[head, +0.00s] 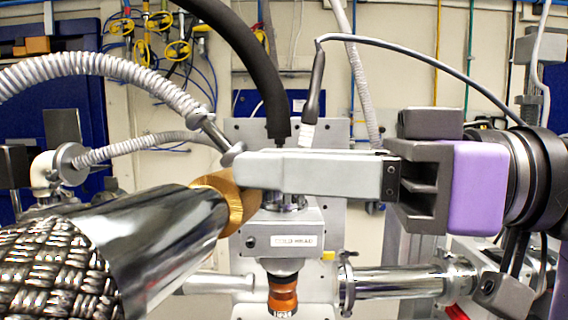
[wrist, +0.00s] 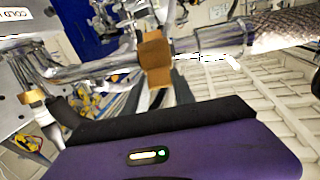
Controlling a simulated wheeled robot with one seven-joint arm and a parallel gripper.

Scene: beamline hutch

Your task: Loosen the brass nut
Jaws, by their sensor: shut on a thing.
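The brass nut (head: 238,207) sits at the right end of a shiny steel tube (head: 165,240) in the head view. It also shows in the upper middle of the wrist view (wrist: 155,58), with the metal line running through it. My gripper (head: 240,174) reaches in from the right, its long pale grey finger lying across the top of the nut. It is shut on the nut. The second finger is hidden in the head view, and the far side of the nut is covered.
A braided hose (head: 50,270) continues the tube at lower left. Behind the nut stands the box labelled COLD HEAD (head: 285,241), with an orange fitting (head: 282,295) below. A black hose (head: 245,55) and a ribbed grey hose (head: 100,66) pass close to my gripper.

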